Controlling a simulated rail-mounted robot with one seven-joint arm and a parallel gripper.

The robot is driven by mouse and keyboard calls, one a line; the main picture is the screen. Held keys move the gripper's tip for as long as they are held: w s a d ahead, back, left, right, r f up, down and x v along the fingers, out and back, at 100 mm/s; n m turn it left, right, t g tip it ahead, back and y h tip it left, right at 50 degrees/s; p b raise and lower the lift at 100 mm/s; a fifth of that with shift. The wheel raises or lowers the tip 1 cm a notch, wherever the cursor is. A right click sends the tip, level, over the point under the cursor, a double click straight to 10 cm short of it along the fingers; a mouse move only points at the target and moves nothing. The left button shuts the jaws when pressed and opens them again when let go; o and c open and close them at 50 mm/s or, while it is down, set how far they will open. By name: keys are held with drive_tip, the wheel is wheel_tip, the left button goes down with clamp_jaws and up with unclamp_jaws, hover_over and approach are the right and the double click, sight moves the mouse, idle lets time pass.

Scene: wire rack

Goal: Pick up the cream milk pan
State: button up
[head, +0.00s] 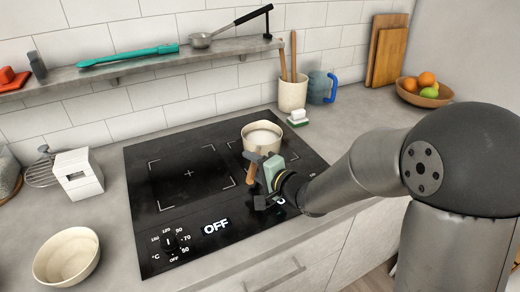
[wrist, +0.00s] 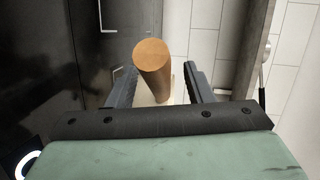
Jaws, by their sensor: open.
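The cream milk pan (head: 263,137) stands upright on the back right part of the black cooktop, with something pale inside. Its wooden handle (head: 252,174) points toward the front of the counter. My gripper (head: 255,161) is open at the handle, just in front of the pan. In the wrist view the round handle end (wrist: 152,52) shows between the two dark fingers of my gripper (wrist: 162,74), with a gap on both sides. The pan body is mostly hidden in the wrist view.
The cooktop (head: 165,205) is otherwise clear. A utensil crock (head: 293,95), a blue-handled jug (head: 319,88) and a sponge (head: 298,118) stand behind the pan. A wall shelf (head: 150,64) runs above. A cream bowl (head: 67,257) sits at front left.

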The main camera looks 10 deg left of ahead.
clamp_jaws()
idle(1.4)
drive_tip(key=shift+r, duration=0.15)
